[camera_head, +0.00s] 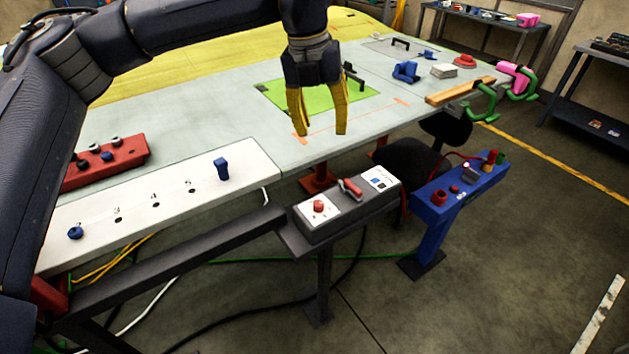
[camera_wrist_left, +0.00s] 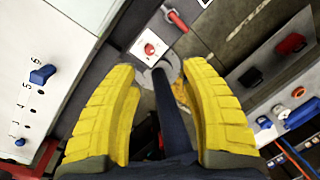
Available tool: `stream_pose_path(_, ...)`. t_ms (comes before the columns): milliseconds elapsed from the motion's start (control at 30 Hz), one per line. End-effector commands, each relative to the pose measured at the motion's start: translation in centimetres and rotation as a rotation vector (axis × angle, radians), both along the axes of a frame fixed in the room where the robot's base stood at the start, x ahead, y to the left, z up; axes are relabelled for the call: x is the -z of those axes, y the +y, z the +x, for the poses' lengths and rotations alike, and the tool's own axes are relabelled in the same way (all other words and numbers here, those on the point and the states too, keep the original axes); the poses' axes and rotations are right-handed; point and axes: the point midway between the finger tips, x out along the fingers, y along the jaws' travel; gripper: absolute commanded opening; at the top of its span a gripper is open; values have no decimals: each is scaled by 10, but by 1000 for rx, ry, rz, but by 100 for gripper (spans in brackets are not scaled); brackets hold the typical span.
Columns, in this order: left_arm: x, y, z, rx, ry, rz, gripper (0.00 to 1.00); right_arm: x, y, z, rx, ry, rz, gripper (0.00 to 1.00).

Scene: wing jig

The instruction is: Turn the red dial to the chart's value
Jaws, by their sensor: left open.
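The red dial (camera_head: 319,206) sits on a white plate at the left end of a grey control box (camera_head: 335,222). It also shows in the left wrist view (camera_wrist_left: 150,48), beyond the fingertips. A small white card (camera_head: 380,181) with blue and dark marks is at the box's right end; it may be the chart, but its value is too small to read. My left gripper (camera_head: 320,128), with yellow fingers, is open and empty, pointing down. In the head view it appears above the dial, apart from it. My right gripper is not in view.
A red lever (camera_head: 350,188) stands between dial and card. A white numbered panel (camera_head: 130,200) with blue pegs lies left of the box. A blue stand (camera_head: 440,205) with knobs is to the right. Green clamps (camera_head: 484,101) grip the table's far right edge.

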Motion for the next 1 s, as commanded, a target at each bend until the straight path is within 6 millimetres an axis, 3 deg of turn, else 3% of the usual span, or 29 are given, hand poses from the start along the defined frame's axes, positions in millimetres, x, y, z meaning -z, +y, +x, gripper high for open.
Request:
stream_pose_path(200, 23, 0, -24, -63, 45, 138, 45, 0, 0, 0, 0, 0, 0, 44)
stream_pose_path(467, 50, 2, -26, -71, 53, 154, 45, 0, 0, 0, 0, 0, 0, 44)
stream_pose_path(1000, 146, 1, -27, -69, 54, 151, 45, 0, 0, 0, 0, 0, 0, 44)
